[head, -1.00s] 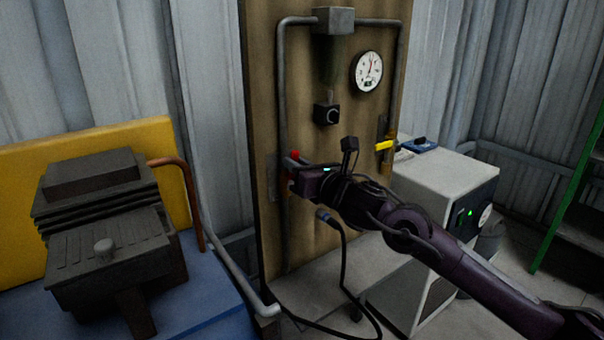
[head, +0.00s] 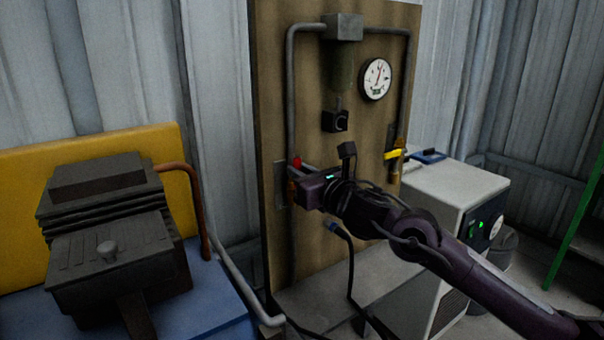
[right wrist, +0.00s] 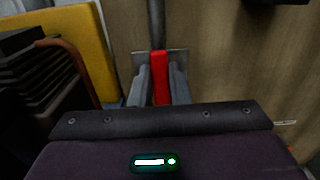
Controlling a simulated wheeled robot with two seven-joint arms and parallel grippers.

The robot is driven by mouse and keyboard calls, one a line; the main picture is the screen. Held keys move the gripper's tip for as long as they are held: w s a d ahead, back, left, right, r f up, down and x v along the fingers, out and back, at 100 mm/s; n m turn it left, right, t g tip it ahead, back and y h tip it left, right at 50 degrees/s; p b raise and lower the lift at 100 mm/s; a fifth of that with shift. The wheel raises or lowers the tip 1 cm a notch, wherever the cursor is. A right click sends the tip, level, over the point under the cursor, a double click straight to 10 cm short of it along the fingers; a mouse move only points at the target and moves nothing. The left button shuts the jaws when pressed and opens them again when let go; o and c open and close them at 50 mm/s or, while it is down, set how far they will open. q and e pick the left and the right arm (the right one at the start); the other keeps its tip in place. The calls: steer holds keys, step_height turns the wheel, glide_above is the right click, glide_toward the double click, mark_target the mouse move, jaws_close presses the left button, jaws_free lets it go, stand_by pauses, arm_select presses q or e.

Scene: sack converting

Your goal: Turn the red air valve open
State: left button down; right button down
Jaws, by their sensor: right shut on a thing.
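The red air valve handle (head: 297,162) is on the left pipe of the wooden board, partly hidden behind my right gripper (head: 298,178). In the right wrist view the red handle (right wrist: 160,75) stands upright between the two grey fingers of the right gripper (right wrist: 158,84). The fingers are shut on it from both sides. The valve body behind the fingers is mostly hidden. My left gripper is not in view.
The wooden board (head: 372,140) carries grey pipes, a round gauge (head: 376,79), a black knob (head: 336,121) and a yellow handle (head: 393,155) on the right pipe. A grey cabinet (head: 445,187) stands to the right. A dark machine (head: 110,230) sits on a blue surface at left.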

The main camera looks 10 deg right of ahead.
steer(key=c, duration=1.4)
jaws_free()
steer(key=shift+o, duration=0.2)
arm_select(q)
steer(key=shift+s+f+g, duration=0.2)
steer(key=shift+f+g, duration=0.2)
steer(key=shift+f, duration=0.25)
arm_select(e)
steer(key=v, duration=0.7)
steer(key=shift+s, duration=0.4)
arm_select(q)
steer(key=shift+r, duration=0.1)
arm_select(e)
steer(key=shift+d, duration=0.1)
